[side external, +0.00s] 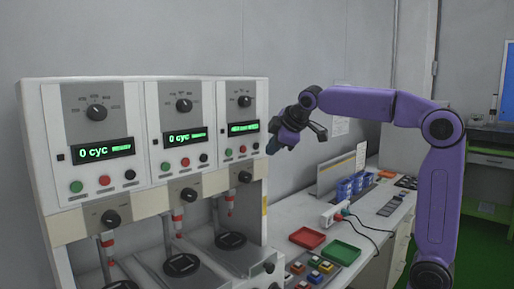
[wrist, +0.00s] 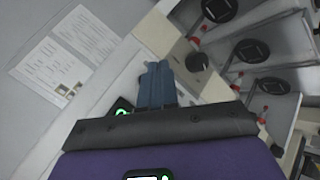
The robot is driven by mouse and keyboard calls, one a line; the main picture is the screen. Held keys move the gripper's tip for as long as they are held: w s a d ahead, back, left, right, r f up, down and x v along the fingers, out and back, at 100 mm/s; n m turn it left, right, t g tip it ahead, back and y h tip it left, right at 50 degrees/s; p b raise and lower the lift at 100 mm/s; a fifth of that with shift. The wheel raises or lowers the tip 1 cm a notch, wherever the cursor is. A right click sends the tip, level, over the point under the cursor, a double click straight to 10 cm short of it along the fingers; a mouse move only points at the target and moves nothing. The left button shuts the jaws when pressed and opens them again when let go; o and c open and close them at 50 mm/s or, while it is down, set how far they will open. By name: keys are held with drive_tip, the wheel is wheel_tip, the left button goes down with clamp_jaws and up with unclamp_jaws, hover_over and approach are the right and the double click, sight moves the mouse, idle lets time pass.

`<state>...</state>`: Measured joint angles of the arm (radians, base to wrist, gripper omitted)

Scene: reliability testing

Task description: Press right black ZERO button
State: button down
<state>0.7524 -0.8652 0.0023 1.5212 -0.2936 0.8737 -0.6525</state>
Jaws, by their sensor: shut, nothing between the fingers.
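The test machine has three panels side by side. The right panel (side external: 237,105) has a dark knob, a green-lit display (side external: 243,127) and a row of green, red and black buttons. The right black button (side external: 256,146) is small, at the right end of that row. My gripper (side external: 271,150) is shut and empty, its fingertips just right of this button in the side view; I cannot tell whether they touch the panel. In the wrist view the shut fingers (wrist: 156,84) hide the button; a green-lit piece (wrist: 122,108) shows beside them.
The middle (side external: 184,134) and left (side external: 95,150) panels carry like buttons and displays. Below stand round black platforms (side external: 182,264). On the bench right are red (side external: 307,238) and green (side external: 341,252) trays, blue bins (side external: 350,187) and a cabled white box (side external: 334,214).

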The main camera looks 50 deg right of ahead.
drive_tip(key=shift+w, duration=0.9)
drive_tip(key=shift+w, duration=0.15)
idle(1.4)
drive_tip(key=shift+w, duration=0.3)
drive_tip(key=shift+w, duration=0.35)
idle(0.6)
idle(0.4)
drive_tip(key=shift+s, duration=0.8)
drive_tip(key=s, duration=0.5)
